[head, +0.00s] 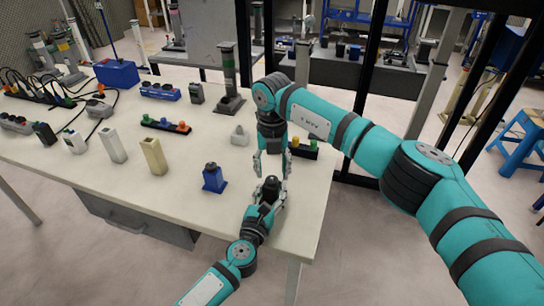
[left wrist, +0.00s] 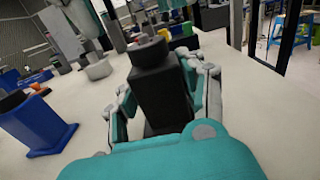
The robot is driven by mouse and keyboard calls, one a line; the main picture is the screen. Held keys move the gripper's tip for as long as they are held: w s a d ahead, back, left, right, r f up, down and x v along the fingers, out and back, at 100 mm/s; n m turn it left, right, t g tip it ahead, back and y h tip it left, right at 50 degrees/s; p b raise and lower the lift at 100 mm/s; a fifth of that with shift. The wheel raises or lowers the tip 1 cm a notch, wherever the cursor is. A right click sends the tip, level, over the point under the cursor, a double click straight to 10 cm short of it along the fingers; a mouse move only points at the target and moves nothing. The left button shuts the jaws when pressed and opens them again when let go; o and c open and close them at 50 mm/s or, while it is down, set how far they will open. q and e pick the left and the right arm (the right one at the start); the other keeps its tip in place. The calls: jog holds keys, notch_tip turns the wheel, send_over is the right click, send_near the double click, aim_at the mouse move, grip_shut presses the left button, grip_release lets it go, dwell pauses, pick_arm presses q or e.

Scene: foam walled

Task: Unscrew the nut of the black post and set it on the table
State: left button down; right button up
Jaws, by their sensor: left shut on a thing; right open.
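The black post (head: 270,188) stands near the table's front right corner. In the left wrist view the black post (left wrist: 157,92) is a square block with a dark round nut (left wrist: 148,52) on top. My left gripper (head: 268,193) comes in low from the front and is shut on the post's body, one finger on each side. My right gripper (head: 271,164) points down from above, open, with its fingers just over the top of the post. I see no gap clearly enough to tell whether it touches the nut.
A blue post (head: 213,180) with a dark top stands to the left on the white table (head: 185,205). Beige blocks (head: 154,157) stand farther left. The table front between posts is clear.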

jog(key=shift+f, duration=1.5)
jog(key=shift+c, duration=0.3)
grip_shut()
jog(key=n, duration=0.4)
jog(key=shift+d, duration=0.1)
jog(key=n, duration=0.5)
jog(key=shift+n, duration=0.3)
jog(key=shift+w+r, duration=0.1)
jog(key=shift+r, duration=0.15)
jog(key=shift+r, duration=0.95)
